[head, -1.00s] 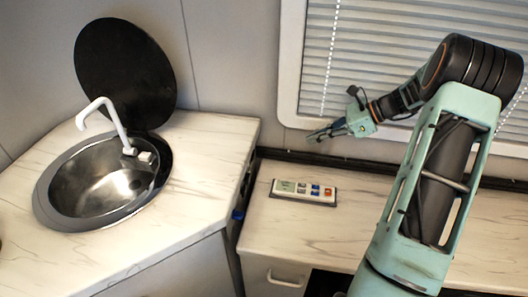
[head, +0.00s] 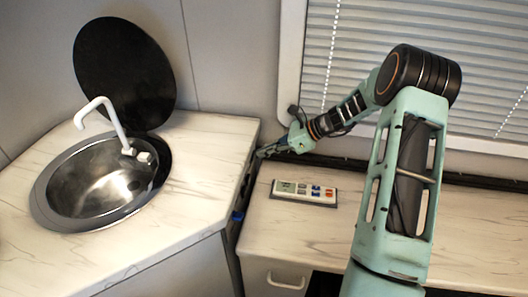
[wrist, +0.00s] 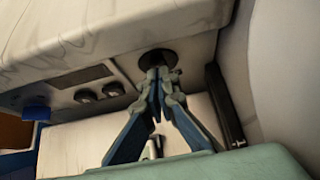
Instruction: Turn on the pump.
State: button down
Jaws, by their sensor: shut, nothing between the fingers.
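No part is clearly marked as a pump switch. In the wrist view, the side face of the sink counter carries a dark round fitting (wrist: 158,58), a dark rectangular plate (wrist: 75,77) and two small round dark fittings (wrist: 100,92). My gripper (wrist: 160,76) is shut and empty, its tips just in front of the large round fitting and partly covering it; I cannot tell if they touch. In the head view my gripper (head: 264,153) is at the back corner of the sink counter. A small panel with coloured buttons (head: 304,192) lies on the lower counter.
The sink counter (head: 205,140) stands higher at the left, with a round sink (head: 95,185), white tap (head: 103,110) and raised black lid (head: 125,72). The lower counter (head: 400,205) is mostly clear. A blue part (wrist: 37,110) juts from the side face.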

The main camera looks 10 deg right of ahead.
jog(key=shift+a+r, duration=0.1)
jog(key=shift+a, duration=0.05)
jog(key=shift+w+a+g+h+p, duration=0.2)
jog(key=shift+a+g+h+p, duration=0.15)
jog(key=shift+p, duration=0.65)
jog(key=shift+r, duration=0.1)
jog(key=shift+r+p, duration=0.65)
jog(key=shift+r, duration=0.1)
